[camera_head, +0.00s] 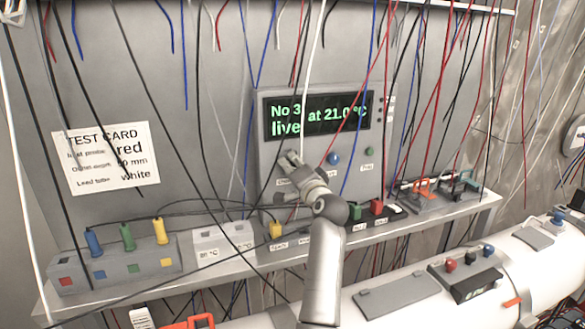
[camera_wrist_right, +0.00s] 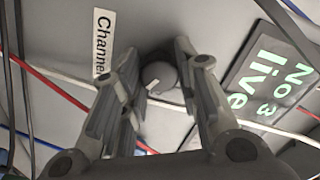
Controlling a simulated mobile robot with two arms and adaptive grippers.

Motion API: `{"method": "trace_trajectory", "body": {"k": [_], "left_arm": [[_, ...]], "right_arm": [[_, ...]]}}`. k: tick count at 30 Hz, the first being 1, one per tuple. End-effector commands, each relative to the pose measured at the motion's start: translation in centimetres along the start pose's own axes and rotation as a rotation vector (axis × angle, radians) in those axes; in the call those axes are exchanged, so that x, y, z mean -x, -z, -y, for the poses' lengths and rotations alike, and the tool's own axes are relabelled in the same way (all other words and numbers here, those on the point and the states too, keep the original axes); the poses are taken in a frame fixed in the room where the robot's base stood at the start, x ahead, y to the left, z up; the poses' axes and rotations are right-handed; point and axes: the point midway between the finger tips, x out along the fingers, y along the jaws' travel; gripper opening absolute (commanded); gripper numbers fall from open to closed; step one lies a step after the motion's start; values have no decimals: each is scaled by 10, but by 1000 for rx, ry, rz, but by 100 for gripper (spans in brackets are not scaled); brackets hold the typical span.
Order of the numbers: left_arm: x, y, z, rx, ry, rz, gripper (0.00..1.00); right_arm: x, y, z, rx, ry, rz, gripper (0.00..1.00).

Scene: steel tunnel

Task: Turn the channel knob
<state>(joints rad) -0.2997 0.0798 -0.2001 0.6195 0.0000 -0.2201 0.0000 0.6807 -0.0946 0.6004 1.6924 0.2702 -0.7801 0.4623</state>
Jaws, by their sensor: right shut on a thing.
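The channel knob (camera_wrist_right: 158,76) is a round grey knob with a pale pointer line, on the grey panel beside a label reading "Channel" (camera_wrist_right: 101,42). In the right wrist view my right gripper (camera_wrist_right: 165,80) has one finger on each side of the knob and is shut on it. In the head view my right gripper (camera_head: 290,162) reaches up to the panel just below the display (camera_head: 318,114) and hides the knob. The green text on the display reads "No 3 at 21.0 °C live". My left gripper is not in view.
Many loose wires hang before the panel, some close to my right arm. A blue button (camera_head: 333,158) and a green one (camera_head: 369,152) sit right of my gripper. Below, a shelf (camera_head: 100,296) carries a grey block (camera_head: 115,268) with coloured probes. A test card (camera_head: 107,158) hangs left.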

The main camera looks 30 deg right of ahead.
Motion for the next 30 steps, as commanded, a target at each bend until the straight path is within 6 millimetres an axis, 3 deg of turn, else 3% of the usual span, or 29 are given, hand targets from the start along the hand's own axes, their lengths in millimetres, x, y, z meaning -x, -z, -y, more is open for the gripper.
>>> {"method": "trace_trajectory", "body": {"k": [17, 18, 23, 30], "left_arm": [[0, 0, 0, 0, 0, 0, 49], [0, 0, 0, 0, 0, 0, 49], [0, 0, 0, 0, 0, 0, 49], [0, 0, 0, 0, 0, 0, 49]], "right_arm": [[0, -2, -2, -37, -4, 4, 6], [0, -2, -2, -37, -4, 4, 31], [0, -1, -2, -36, -3, 3, 51], [0, 0, -1, -35, -1, 1, 51]]}}
